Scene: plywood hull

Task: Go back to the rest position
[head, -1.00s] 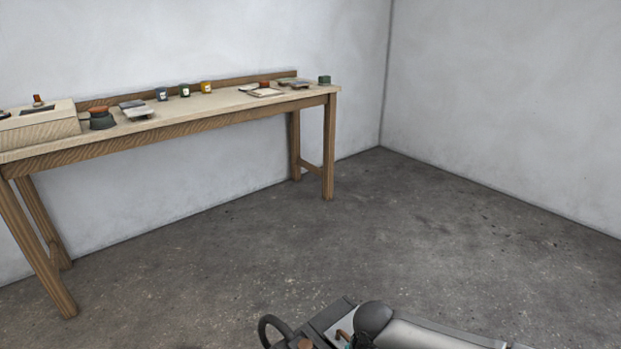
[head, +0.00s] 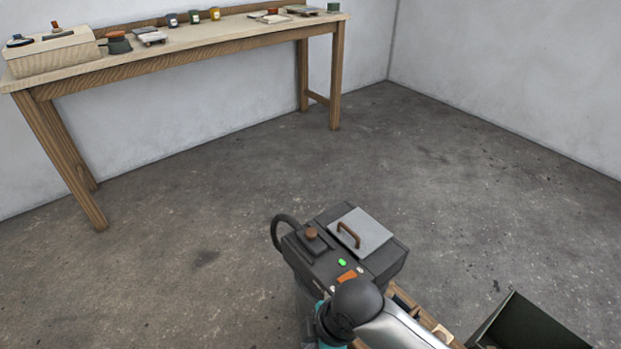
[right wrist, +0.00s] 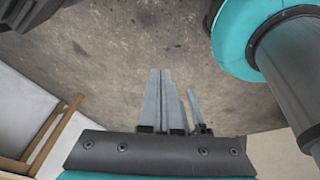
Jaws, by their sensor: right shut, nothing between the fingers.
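My right gripper (right wrist: 160,72) shows in the right wrist view, its narrow grey fingers together with nothing between them. It points over bare concrete floor and touches nothing that I can see. In the head view a grey and teal arm of mine crosses the bottom, with its dark rounded joint in front of a black machine; the gripper itself is not visible there. My left gripper is in neither current view.
A black machine (head: 330,254) with a grey lid and hose stands at bottom centre. A wooden box (head: 430,319) and dark green bin (head: 530,322) are at lower right. A long wooden workbench (head: 190,48) with small items runs along the back wall. The floor between is clear.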

